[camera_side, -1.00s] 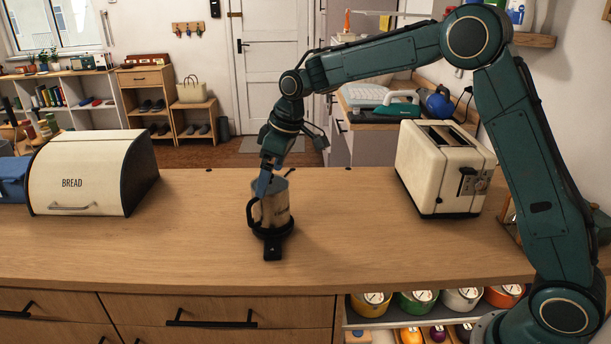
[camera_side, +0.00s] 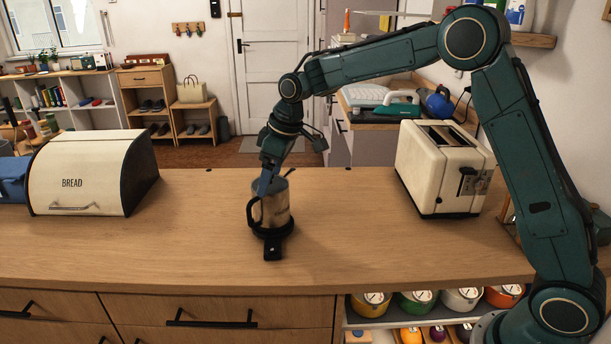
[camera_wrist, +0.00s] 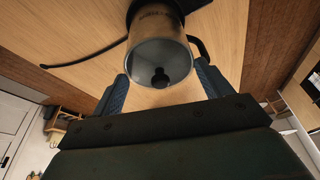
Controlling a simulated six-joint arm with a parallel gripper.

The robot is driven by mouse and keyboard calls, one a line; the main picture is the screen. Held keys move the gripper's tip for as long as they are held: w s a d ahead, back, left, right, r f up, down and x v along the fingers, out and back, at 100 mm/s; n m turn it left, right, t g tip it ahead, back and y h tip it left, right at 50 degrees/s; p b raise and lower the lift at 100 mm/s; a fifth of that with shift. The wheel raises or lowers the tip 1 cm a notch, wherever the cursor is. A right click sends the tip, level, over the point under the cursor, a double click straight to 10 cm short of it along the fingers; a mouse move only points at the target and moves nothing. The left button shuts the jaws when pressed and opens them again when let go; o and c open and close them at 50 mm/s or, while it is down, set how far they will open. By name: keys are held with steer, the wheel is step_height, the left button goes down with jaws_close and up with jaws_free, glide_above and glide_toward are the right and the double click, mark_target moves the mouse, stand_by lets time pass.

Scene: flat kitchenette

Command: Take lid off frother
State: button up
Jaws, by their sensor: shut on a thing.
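The frother (camera_side: 277,210) is a silvery jug with dark lettering and a black handle on its left, standing on a black base (camera_side: 273,250) on the counter. My gripper (camera_side: 268,188) is at its top, from the upper left. In the wrist view, a round grey lid (camera_wrist: 148,57) with a black knob (camera_wrist: 160,77) covers the mouth of the jug. The side view does not show clearly whether lid and rim are apart.
A black cord (camera_wrist: 85,58) runs from the frother across the counter. The counter (camera_side: 365,240) is clear around it.

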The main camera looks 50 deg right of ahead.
steer(key=shift+r, duration=0.15)
step_height(320, 180, up, 10)
stand_by(0.7)
stand_by(0.5)
steer(key=n+g+y, duration=0.1)
steer(key=n+g, duration=0.1)
steer(key=n, duration=0.5)
glide_above(319, 261)
steer(key=d, duration=0.1)
steer(key=shift+s+d+f, duration=0.1)
steer(key=shift+s+f, duration=0.05)
steer(key=shift+f, duration=0.55)
steer(key=shift+s+f, duration=0.1)
steer(key=shift+f, duration=0.55)
step_height(319, 261, down, 20)
steer(key=shift+f, duration=0.1)
